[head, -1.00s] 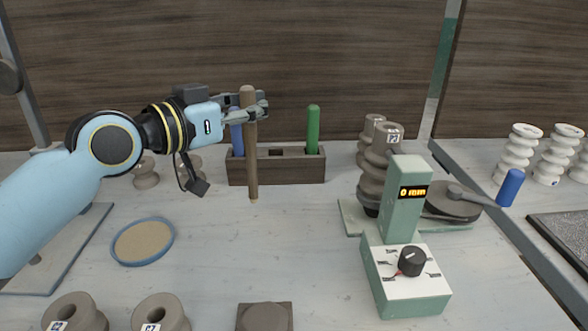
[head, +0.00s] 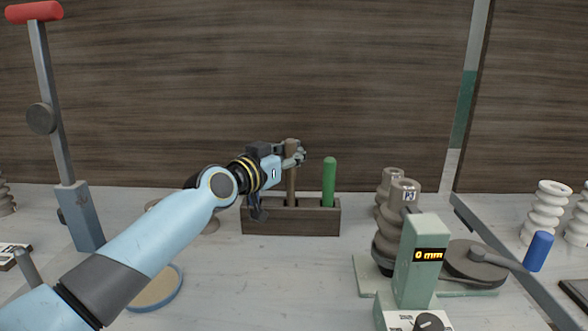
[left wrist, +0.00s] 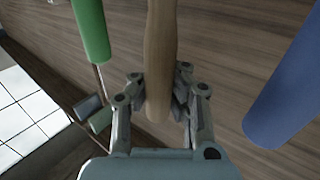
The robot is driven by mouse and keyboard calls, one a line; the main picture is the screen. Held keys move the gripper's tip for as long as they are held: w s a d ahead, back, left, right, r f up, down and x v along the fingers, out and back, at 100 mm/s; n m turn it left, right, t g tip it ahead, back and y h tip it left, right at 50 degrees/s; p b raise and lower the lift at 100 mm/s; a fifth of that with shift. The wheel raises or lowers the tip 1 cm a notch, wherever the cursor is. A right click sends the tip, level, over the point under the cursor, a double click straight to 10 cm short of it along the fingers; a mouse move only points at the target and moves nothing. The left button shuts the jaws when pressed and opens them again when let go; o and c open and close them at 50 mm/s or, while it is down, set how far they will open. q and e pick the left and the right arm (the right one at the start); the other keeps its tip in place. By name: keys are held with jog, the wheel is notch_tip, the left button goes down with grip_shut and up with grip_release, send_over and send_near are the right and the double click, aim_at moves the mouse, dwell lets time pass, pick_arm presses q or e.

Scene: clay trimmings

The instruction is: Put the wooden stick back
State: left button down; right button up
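The wooden stick (head: 291,180) is upright in the head view, its lower end at the middle opening of the dark wooden rack (head: 290,222). How deep it sits cannot be seen. My left gripper (head: 296,156) is shut on the stick near its top. In the left wrist view, the fingers of the left gripper (left wrist: 160,92) lie against both sides of the stick (left wrist: 161,45). A green stick (head: 329,182) stands in the rack to the right; it also shows in the wrist view (left wrist: 91,30). A blue stick (left wrist: 290,85) shows there too, but my arm hides it in the head view.
A green gauge with a display (head: 423,265) and stacked brown insulators (head: 395,225) stand right of the rack. A round blue-rimmed pad (head: 172,297) lies partly under my left arm. A red-handled lever press (head: 50,120) stands at the left. The bench before the rack is clear.

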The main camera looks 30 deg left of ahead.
pick_arm(q)
jog(key=shift+f, duration=0.65)
jog(key=c, duration=2)
grip_release()
jog(key=shift+f+b, duration=0.1)
jog(key=shift+b, duration=0.2)
jog(key=o, duration=0.5)
jog(key=shift+s+r+p, duration=0.2)
jog(key=shift+r+p, duration=0.05)
jog(key=shift+p, duration=0.1)
jog(key=s, duration=0.4)
jog(key=s+a+p, duration=0.1)
jog(key=s, duration=0.2)
jog(key=s+p, duration=0.1)
jog(key=s, duration=0.3)
jog(key=shift+s+a, duration=0.3)
jog(key=shift+a, duration=0.1)
